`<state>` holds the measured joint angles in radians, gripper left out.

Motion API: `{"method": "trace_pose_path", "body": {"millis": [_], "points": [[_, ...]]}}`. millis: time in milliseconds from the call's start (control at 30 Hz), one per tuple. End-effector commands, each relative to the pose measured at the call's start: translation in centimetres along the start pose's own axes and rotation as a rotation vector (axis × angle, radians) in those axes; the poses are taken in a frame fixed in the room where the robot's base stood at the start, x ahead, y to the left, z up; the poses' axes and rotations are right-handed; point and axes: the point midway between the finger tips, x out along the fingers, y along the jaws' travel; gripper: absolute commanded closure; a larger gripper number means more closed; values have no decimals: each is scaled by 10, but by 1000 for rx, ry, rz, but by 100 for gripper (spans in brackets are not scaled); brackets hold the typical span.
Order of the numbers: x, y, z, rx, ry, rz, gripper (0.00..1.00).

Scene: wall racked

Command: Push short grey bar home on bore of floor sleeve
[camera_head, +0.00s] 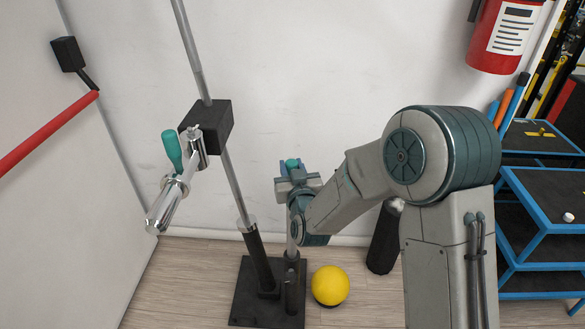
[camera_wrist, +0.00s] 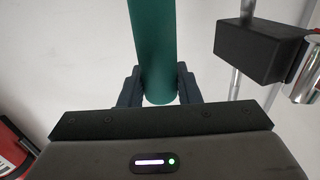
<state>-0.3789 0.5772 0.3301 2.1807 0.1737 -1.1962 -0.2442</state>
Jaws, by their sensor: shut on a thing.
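My gripper (camera_head: 297,176) is shut on a green cylindrical grip, which rises between the two dark fingers in the wrist view (camera_wrist: 152,45). In the head view only its green top (camera_head: 292,162) shows above the fingers. A thin upright grey bar (camera_head: 290,246) shows below the gripper, partly hidden by my wrist; it appears to be in line with the grip. Its lower end meets a short dark floor sleeve (camera_head: 291,292) on a black base plate (camera_head: 246,315). I cannot tell how deep the bar sits in the bore.
A long grey bar (camera_head: 187,38) leans through a black wall block (camera_head: 215,122) into a taller black sleeve (camera_head: 259,258). A crank with a teal handle (camera_head: 172,150) juts left. A yellow ball (camera_head: 330,286) lies right of the plate. Blue-framed shelves (camera_head: 545,240) stand right.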

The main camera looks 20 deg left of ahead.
Motion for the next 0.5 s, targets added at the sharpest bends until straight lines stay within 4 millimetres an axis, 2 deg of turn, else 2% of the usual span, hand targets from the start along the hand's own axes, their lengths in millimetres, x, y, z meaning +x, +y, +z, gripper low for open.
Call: {"method": "trace_pose_path", "body": {"millis": [500], "points": [[0, 0, 13, 0, 3, 0, 100]]}}
